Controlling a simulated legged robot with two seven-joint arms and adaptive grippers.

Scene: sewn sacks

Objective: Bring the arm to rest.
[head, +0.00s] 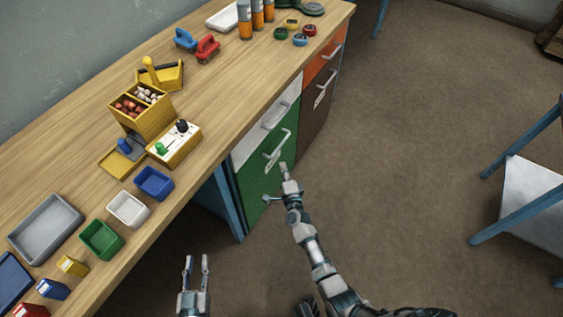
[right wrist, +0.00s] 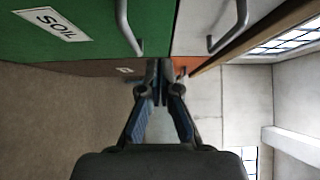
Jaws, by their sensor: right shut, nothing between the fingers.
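My right arm (head: 312,245) reaches up from the bottom of the head view. Its gripper (head: 284,168) is shut and empty, close in front of the green drawer (head: 258,183) of the workbench. In the right wrist view the two fingertips (right wrist: 159,72) meet with nothing between them. Beside them are the green drawer (right wrist: 70,28), with a label reading SOIL, and its grey handle (right wrist: 124,25). I cannot tell whether the fingers touch anything. My left gripper (head: 197,266) is at the bottom of the head view, with its fingers apart and empty.
The wooden workbench (head: 225,90) runs diagonally at left, carrying small bins, a grey tray (head: 46,229) and a yellow box (head: 141,111). Open floor (head: 410,150) lies right, towards a blue-framed table (head: 535,190).

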